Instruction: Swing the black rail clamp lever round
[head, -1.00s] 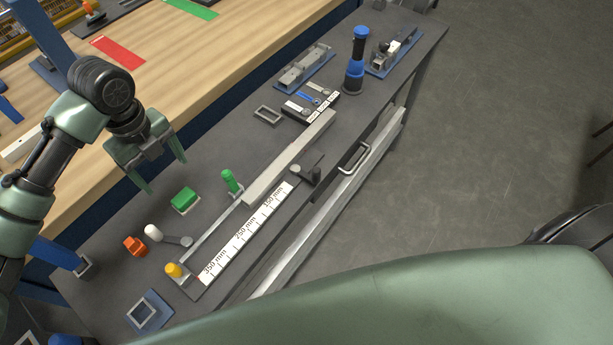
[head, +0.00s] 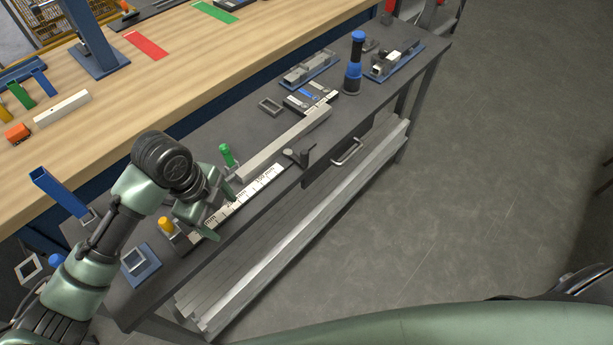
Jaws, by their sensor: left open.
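The black rail clamp (head: 306,156) sits at the far end of the white ruler strip (head: 258,188), by the front edge of the dark bench. Its short black lever has a round grey-black knob (head: 289,153) at its left end. My left gripper (head: 222,208) is open above the near part of the ruler, well to the left of the clamp and apart from it. It hides part of the ruler and the small parts behind it. My right gripper is out of view.
A grey bar (head: 285,143) lies behind the ruler. A green peg (head: 227,155) and a yellow knob (head: 166,225) stand near my left gripper. A blue-black cylinder (head: 354,65) stands farther back. A drawer handle (head: 348,152) projects from the bench front. Floor to the right is clear.

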